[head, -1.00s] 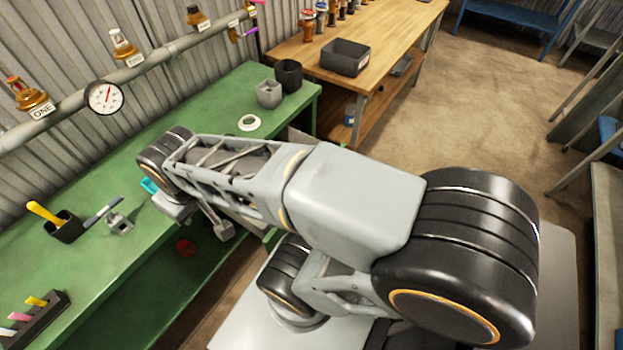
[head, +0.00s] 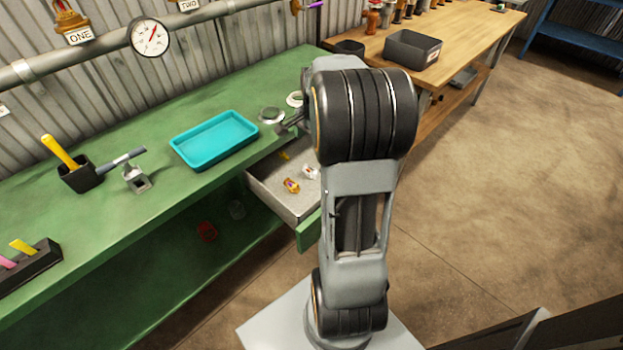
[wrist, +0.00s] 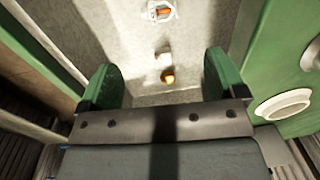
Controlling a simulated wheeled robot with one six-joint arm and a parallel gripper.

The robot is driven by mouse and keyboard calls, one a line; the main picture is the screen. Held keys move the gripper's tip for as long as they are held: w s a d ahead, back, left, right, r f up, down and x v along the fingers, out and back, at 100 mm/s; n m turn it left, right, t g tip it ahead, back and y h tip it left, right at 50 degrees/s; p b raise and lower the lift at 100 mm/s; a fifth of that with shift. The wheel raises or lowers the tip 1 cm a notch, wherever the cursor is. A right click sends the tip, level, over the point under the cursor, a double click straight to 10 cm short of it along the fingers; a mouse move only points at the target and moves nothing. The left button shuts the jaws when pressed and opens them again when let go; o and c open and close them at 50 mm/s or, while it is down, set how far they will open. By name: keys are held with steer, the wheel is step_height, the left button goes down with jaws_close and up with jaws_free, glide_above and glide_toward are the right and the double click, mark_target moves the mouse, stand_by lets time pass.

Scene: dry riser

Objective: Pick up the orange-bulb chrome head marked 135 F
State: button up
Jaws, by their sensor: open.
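The open drawer (head: 262,187) holds several small heads. In the head view, a chrome-white head (head: 310,172) and a brass-orange head (head: 291,185) lie in it, with a small yellowish piece (head: 284,155) further back. In the wrist view, a chrome-white head with an orange bulb (wrist: 162,12) lies near the top edge, and a smaller pale and amber piece (wrist: 167,76) lies nearer the fingers. No 135 F marking is readable. My gripper (wrist: 160,82) is open and empty, its green fingers above the drawer. My arm hides most of it in the head view.
A cyan tray (head: 215,139) and a white ring (wrist: 283,105) are on the green bench (head: 110,225). A grey round piece (head: 271,115) lies near the drawer. Drawer walls surround the heads.

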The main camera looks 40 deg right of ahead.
mark_target(310, 171)
steer(key=f+b, duration=0.1)
steer(key=f, duration=0.7)
steer(key=f+b, duration=0.1)
steer(key=f, duration=0.3)
steer(key=shift+w+a+f+b, duration=0.15)
steer(key=shift+w+f+b, duration=0.1)
steer(key=shift+w+b, duration=0.15)
steer(key=shift+c, duration=0.2)
steer(key=shift+r, duration=0.1)
steer(key=c, duration=1.1)
